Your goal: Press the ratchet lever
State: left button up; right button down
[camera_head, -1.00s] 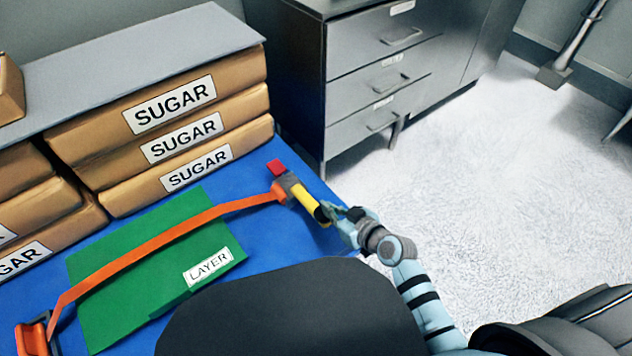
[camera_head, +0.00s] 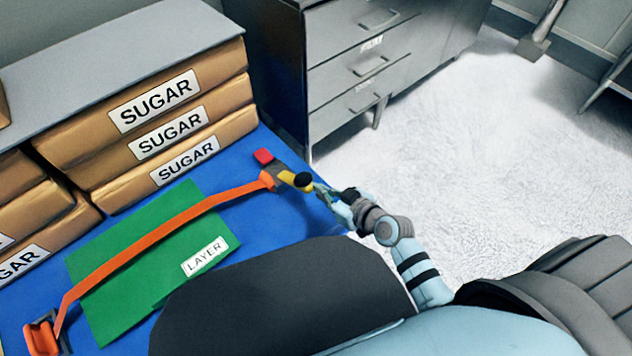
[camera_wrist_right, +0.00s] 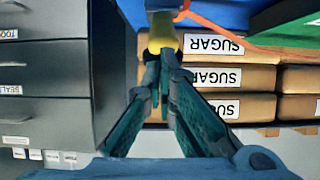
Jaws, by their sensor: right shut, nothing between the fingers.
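The ratchet lever (camera_head: 288,178) is yellow with a black end and sits at the far right end of an orange strap (camera_head: 150,240). It looks short from above, with its black end pointing up towards the camera. In the right wrist view the yellow lever (camera_wrist_right: 162,35) is at the top centre, just beyond my fingertips. My right gripper (camera_head: 318,190) is shut and empty, close to the lever on its right side. Its fingers also show in the right wrist view (camera_wrist_right: 168,58). I cannot tell whether they touch the lever. My left gripper is not in view.
The strap crosses a green sheet labelled LAYER (camera_head: 130,290) on a blue surface (camera_head: 290,225). Stacked SUGAR bags (camera_head: 215,120) stand behind, under a grey board (camera_head: 120,60). A red piece (camera_head: 263,156) is by the ratchet. A grey drawer cabinet (camera_head: 350,65) stands beyond.

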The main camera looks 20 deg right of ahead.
jog(key=f+v, duration=0.1)
jog(key=v, duration=0.6)
jog(key=shift+s+d+p, duration=0.2)
jog(key=shift+s+p, duration=0.2)
dwell(0.4)
